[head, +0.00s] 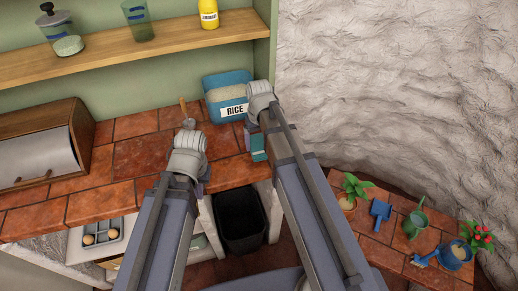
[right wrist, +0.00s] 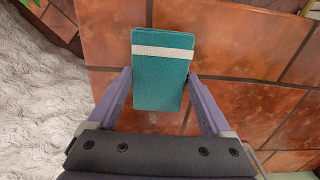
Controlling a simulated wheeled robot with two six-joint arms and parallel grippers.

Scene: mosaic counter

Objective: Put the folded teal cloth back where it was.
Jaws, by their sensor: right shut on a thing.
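The folded teal cloth (right wrist: 161,80) has a pale band across it and lies between the fingers of my right gripper (right wrist: 159,76), which is shut on it. In the head view, the cloth (head: 257,141) shows beside the end of my right arm, partly hidden by it, near the front edge of the tiled counter (head: 135,155). My right gripper (head: 260,153) is mostly hidden there. My left gripper (head: 203,187) is largely hidden behind its own wrist at the counter's front edge, and its fingers cannot be made out.
A blue rice container (head: 228,92) stands at the back of the counter. A wooden bread box (head: 45,145) is at the left. A dark bin (head: 240,220) stands below. Plants and blue garden tools (head: 380,210) sit on a lower tiled surface at right. A shelf (head: 130,52) runs above.

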